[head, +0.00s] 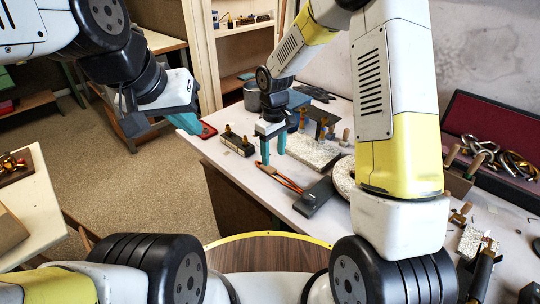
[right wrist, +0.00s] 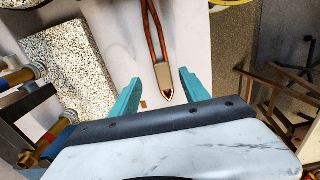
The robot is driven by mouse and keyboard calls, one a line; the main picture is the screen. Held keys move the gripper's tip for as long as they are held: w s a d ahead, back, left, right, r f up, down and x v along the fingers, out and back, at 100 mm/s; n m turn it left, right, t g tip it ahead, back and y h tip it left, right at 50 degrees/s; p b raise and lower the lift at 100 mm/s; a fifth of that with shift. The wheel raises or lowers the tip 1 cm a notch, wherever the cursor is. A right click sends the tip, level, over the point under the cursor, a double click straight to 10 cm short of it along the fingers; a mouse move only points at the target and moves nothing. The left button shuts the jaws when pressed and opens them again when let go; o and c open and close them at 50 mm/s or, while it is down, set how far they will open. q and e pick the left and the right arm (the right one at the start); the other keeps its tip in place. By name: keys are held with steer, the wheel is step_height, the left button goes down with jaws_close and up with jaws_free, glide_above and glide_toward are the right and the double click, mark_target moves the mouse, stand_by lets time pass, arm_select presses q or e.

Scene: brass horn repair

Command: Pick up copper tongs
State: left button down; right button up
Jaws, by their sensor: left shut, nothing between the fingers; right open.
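The copper tongs (head: 281,178) lie on the white workbench (head: 232,175) near its front edge, and their handles reach toward a dark block. In the right wrist view the tongs (right wrist: 158,50) lie between and beyond my fingers, with the pointed tip nearest me. My right gripper (head: 273,154) is open and empty above the bench, just behind the tip end of the tongs; its teal fingers (right wrist: 160,93) straddle the line of the tongs without touching them. My left gripper (head: 186,122) is shut and empty, off the bench's left edge.
A dark block (head: 314,197) lies by the tongs' handles. A speckled stone slab (head: 312,152), a small block with brass fittings (head: 237,143) and a red-edged item (head: 208,130) stand nearby. A red-lined case (head: 497,135) holds brass parts at right.

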mark_target(272, 170)
steer(key=f, duration=0.5)
steer(key=shift+a+f, duration=0.2)
steer(key=shift+f, duration=0.2)
jaws_close()
